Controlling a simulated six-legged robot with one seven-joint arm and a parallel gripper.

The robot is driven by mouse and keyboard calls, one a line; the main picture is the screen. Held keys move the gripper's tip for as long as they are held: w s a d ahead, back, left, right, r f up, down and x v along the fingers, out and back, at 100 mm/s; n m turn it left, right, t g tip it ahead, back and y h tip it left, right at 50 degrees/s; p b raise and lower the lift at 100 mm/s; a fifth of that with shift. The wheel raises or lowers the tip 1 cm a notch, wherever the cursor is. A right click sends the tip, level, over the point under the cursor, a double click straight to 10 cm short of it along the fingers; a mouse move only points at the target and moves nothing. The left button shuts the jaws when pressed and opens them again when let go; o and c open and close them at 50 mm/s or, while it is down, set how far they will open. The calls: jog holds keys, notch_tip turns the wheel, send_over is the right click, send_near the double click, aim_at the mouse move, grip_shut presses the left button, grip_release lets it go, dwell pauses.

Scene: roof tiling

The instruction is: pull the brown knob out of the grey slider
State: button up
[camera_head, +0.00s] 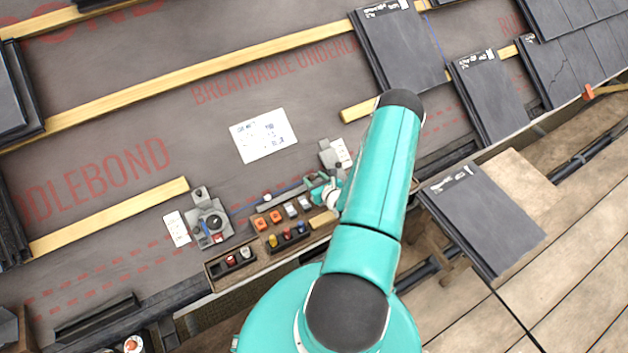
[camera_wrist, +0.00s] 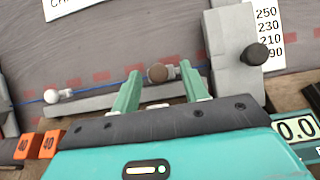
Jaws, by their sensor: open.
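In the wrist view the brown knob (camera_wrist: 157,73) is round and sits against a small light grey piece (camera_wrist: 173,72), which looks like the slider, above a long grey bar (camera_wrist: 90,103). My gripper (camera_wrist: 160,71) is open. Its two green fingers stand apart, one left and one right of the knob, with visible gaps to both. Whether the fingertips are level with the knob in depth is unclear. In the head view my gripper (camera_head: 324,190) is partly hidden by my arm at the right end of the parts tray, and the brown knob cannot be made out.
A grey block with a black knob (camera_wrist: 255,54) and a number scale (camera_wrist: 268,30) stands close right of my fingers. A white knob (camera_wrist: 52,96) lies left along a blue line. A wooden tray (camera_head: 262,246) holds orange blocks and coloured knobs. A dial device (camera_head: 209,222) stands left.

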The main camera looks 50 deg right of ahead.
jog(key=v, duration=1.4)
jog(key=shift+f, duration=0.1)
jog(key=shift+w, duration=0.1)
